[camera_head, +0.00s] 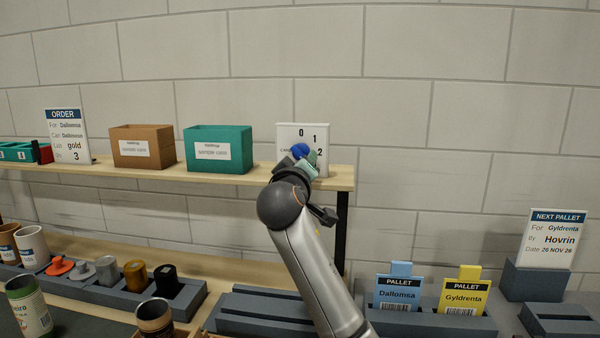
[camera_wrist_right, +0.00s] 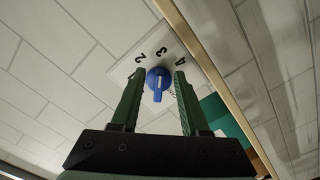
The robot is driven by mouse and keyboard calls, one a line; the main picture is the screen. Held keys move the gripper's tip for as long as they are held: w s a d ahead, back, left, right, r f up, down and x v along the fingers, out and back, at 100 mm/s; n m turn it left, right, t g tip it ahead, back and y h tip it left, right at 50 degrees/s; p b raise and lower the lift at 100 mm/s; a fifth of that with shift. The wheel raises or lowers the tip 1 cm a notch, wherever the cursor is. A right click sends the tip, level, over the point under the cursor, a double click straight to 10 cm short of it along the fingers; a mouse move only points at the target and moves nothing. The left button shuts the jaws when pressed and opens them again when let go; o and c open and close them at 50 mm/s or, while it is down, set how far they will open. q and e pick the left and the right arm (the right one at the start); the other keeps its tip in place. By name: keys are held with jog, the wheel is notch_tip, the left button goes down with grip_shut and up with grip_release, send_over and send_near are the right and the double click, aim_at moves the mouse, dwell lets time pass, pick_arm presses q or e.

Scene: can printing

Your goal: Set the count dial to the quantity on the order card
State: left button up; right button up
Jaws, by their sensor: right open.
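The order card (camera_head: 67,136) stands at the left of the shelf and reads "gold" with 3 on its bottom line. The white count dial plate (camera_head: 318,133) stands at the shelf's right end, with 0, 1 and 2 visible; my right gripper hides the rest. In the wrist view its blue knob (camera_wrist_right: 158,84) shows a white mark, with 2, 3 and 4 around it. I cannot tell which number the mark points to. My right gripper (camera_wrist_right: 160,72) is open, a green finger on either side of the knob; contact is unclear. My left gripper is out of view.
A brown box (camera_head: 142,147) and a teal box (camera_head: 218,149) stand on the shelf (camera_head: 250,174) left of the dial. Below are several lids in a grey rack (camera_head: 190,294), cans, pallet cards (camera_head: 397,291) and a "next pallet" card (camera_head: 551,238).

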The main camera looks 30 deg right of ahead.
jog(key=b+v, duration=0.1)
jog(key=v, duration=1.1)
